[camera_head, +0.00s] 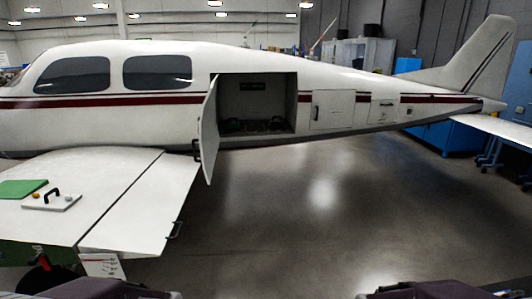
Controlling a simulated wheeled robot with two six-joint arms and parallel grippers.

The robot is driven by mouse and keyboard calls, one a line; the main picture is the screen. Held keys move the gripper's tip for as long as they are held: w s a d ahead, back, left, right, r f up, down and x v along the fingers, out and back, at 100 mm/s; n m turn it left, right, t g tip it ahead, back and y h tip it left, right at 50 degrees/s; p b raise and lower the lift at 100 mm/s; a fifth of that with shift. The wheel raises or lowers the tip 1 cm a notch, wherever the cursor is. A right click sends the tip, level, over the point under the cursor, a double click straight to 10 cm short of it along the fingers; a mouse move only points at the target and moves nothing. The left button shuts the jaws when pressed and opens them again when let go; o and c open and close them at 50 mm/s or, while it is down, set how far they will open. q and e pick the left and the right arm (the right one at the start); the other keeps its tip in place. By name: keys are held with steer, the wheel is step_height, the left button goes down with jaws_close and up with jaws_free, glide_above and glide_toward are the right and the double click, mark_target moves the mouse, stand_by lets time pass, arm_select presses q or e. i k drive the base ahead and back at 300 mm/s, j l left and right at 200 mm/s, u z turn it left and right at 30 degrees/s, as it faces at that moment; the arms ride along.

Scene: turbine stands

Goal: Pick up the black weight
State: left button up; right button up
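I cannot clearly make out a black weight. Small dark objects (233,126) sit on the floor of the open compartment (257,88) in the aircraft's side, too dim to identify. A black handle (53,196) stands on a small white panel (50,203) on the wing, with a small yellow-orange piece beside it. Neither of my grippers shows; only dark purplish parts, probably of my arms, appear at the bottom edge.
The white wing (110,190) fills the left, with a green mat (22,188) on it. The compartment door (209,132) hangs open, projecting outward. A second panel (332,109) right of the opening is closed. The grey floor (325,220) at centre and right is clear.

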mark_target(274, 124)
steer(key=i, duration=0.55)
steer(key=i+j+z, duration=0.15)
steer(key=i, duration=0.9)
steer(key=i+j+z, duration=0.1)
steer(key=i, duration=0.4)
steer(key=i+j+z, duration=0.1)
steer(key=i+j, duration=0.15)
steer(key=i, duration=0.3)
steer(key=i+j, duration=0.2)
steer(key=i, duration=0.3)
steer(key=i+j+z, duration=0.35)
steer(key=i, duration=0.4)
steer(key=i+j+z, duration=0.4)
steer(key=i+j, duration=0.3)
steer(key=i+j+z, duration=0.35)
steer(key=i+j, duration=0.3)
steer(key=j, duration=0.2)
